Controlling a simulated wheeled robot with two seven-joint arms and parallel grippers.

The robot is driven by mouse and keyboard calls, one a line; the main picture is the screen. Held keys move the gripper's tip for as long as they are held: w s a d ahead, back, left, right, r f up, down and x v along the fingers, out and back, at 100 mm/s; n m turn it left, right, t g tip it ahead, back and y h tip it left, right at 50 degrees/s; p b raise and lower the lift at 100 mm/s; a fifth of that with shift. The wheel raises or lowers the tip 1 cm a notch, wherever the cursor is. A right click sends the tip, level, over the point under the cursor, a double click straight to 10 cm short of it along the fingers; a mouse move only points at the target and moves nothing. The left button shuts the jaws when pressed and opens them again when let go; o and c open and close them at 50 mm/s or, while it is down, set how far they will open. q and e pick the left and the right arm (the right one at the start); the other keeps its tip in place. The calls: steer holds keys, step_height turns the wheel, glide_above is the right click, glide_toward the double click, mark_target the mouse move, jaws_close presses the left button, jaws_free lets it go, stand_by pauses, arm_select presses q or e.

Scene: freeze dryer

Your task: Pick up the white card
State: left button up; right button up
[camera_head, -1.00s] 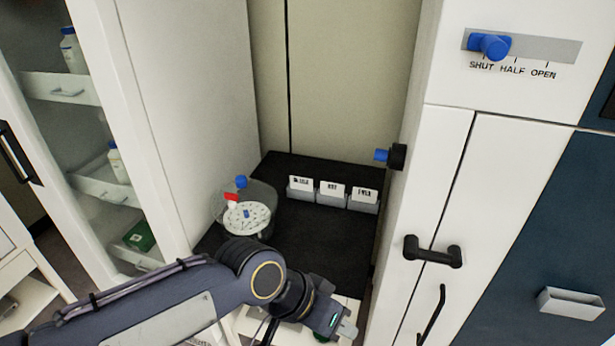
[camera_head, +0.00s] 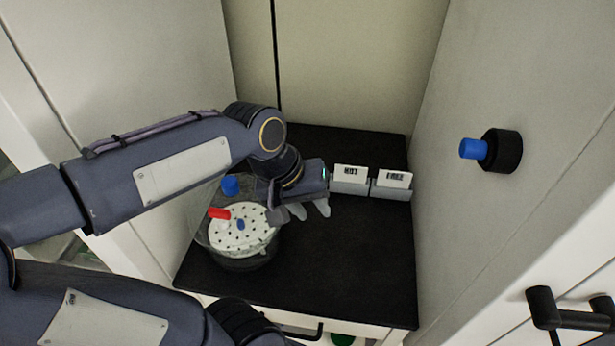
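White cards stand in small grey holders at the back of the black surface. One card with black lettering like "HOT" (camera_head: 350,173) is just right of my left gripper. Another lettered card (camera_head: 394,179) stands to its right. The third card, at the left end of the row, is hidden behind my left gripper. My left gripper (camera_head: 310,211) hangs over the black surface in front of the row's left end. Its grey fingertips look spread with nothing between them. My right gripper is out of view.
A clear round vessel (camera_head: 245,262) with a perforated white disc and red and blue knobs stands left, close to my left gripper. A wall with a blue-tipped black knob (camera_head: 500,151) bounds the right. The black surface (camera_head: 345,260) is clear at front right.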

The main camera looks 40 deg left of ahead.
arm_select(q)
steer(key=w+a+f+n+g+y, duration=0.1)
steer(key=w+a+n+g+y, duration=0.1)
steer(key=w+a+n, duration=0.2)
steer(key=w+a+f+n+g+y, duration=0.2)
steer(key=w+a+n, duration=0.2)
steer(key=w+n, duration=0.3)
steer(key=w+a+f+n+g+y, duration=0.2)
steer(key=w+a+n, duration=0.3)
steer(key=w, duration=0.4)
steer(key=shift+w+n, duration=0.2)
steer(key=shift+n, duration=0.1)
steer(key=shift+a+f+y, duration=0.15)
steer(key=shift+f+y, duration=0.15)
steer(key=x, duration=0.7)
steer(key=shift+f+p, duration=0.15)
steer(key=shift+p, duration=0.15)
jaws_close()
